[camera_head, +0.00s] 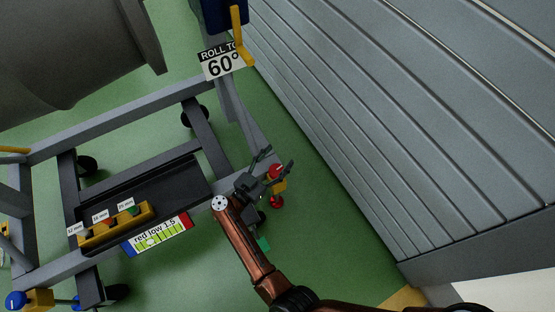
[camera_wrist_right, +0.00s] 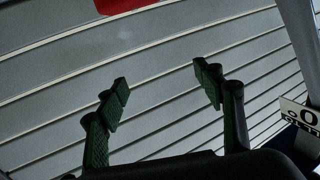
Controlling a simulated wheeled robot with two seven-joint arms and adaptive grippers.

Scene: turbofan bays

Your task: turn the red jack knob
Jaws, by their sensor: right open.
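The red jack knob (camera_head: 276,170) is at the near right corner of the grey stand, by a yellow bracket (camera_head: 280,187). A second red round part (camera_head: 277,202) is just below the bracket. My right gripper (camera_head: 278,160) is open, its two fingers apart around the knob as seen from the head; I cannot tell whether they touch it. In the right wrist view the open fingers (camera_wrist_right: 163,84) show nothing between them but the slatted wall behind. My left gripper is not in view.
The grey stand (camera_head: 110,125) carries a "ROLL TO 60°" sign (camera_head: 222,62) and a "red low 1.5" level label (camera_head: 157,233). A blue knob (camera_head: 15,300) is at its lower left. A slatted grey wall (camera_head: 400,110) stands to the right, with green floor between.

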